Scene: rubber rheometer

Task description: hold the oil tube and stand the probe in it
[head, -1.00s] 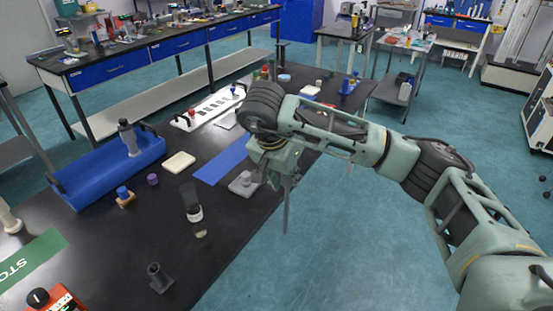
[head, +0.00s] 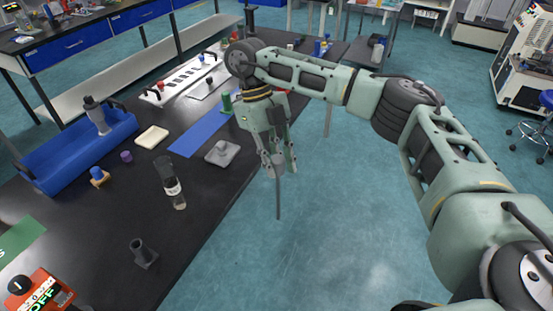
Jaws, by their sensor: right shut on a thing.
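My right gripper (head: 277,171) points down over the floor, just right of the black bench's edge. It is shut on the probe (head: 278,200), a thin grey rod that hangs roughly upright below the fingers. Its upper part is hidden between the fingers. My left gripper is not in view.
A dark grey holder (head: 143,252) stands near the bench's front edge. A grey block with a knob (head: 222,153) and a blue mat (head: 198,134) lie behind the tube. A blue tray (head: 70,160) is at left. A red OFF box (head: 42,290) sits at front left.

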